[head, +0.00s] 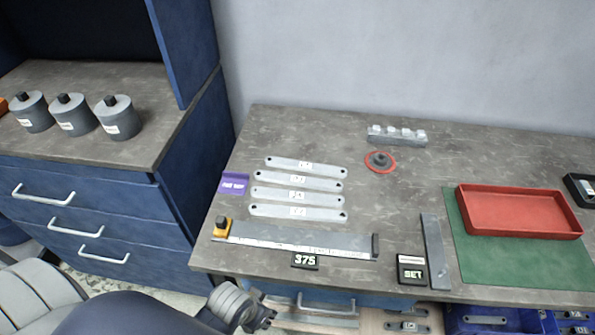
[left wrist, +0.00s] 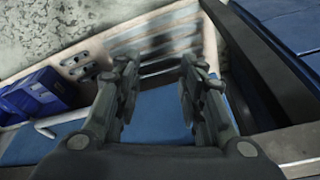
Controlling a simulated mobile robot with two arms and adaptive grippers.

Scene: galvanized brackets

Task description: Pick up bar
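Another plain grey bar (head: 433,250) lies lengthwise beside the green mat. My left gripper (head: 266,314) is low at the bench's front edge, apart from the bars. In the left wrist view its two fingers (left wrist: 158,72) are spread with nothing between them. My right gripper is in neither view.
A measuring fixture (head: 300,240) with a yellow end block lies in front of the bars, by a 375 display (head: 305,261). A SET box (head: 411,270), red tray (head: 515,211), green mat (head: 490,265), red-ringed knob (head: 380,161) and slotted block (head: 396,135) share the bench.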

